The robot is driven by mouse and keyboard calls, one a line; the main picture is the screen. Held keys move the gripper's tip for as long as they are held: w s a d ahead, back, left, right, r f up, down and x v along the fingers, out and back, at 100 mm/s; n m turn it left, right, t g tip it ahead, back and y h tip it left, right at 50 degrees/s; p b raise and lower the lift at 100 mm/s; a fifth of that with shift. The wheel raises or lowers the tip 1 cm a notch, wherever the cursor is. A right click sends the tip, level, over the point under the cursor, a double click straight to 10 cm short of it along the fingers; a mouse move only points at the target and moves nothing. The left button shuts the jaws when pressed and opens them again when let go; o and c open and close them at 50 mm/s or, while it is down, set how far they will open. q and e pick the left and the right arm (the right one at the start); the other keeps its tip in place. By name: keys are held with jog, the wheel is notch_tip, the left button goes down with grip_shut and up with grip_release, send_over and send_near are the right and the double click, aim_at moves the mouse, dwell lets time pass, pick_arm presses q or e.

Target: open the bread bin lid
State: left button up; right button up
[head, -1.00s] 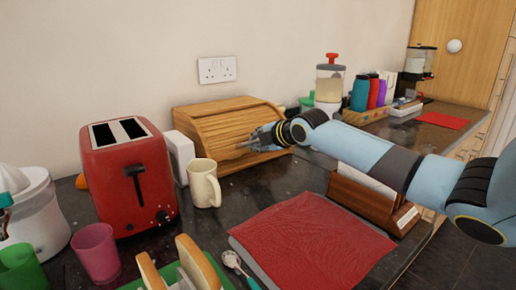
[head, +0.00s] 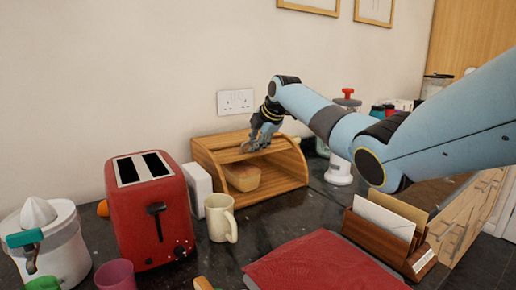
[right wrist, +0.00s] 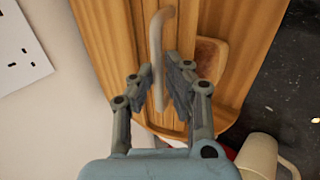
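The wooden bread bin (head: 203,163) stands against the wall in the head view. Its slatted lid (head: 222,146) is rolled up at the top, and the front is open. A loaf of bread (head: 242,177) shows inside; it also shows in the right wrist view (right wrist: 211,56). My right gripper (head: 250,147) is at the upper front of the bin. In the right wrist view its fingers (right wrist: 157,88) are apart on either side of the lid's pale bar handle (right wrist: 158,50), with gaps beside the handle. My left gripper is not in view.
A white box (head: 197,188), a cream mug (head: 221,218) and a red toaster (head: 150,210) stand left of the bin. A dispenser (head: 340,165) stands to the right.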

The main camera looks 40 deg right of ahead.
jog(key=o, duration=0.3)
jog(key=shift+s, duration=0.1)
jog(key=shift+o, duration=0.2)
jog(key=v, duration=1.1)
jog(key=shift+s+r, duration=0.2)
jog(key=shift+r, duration=0.2)
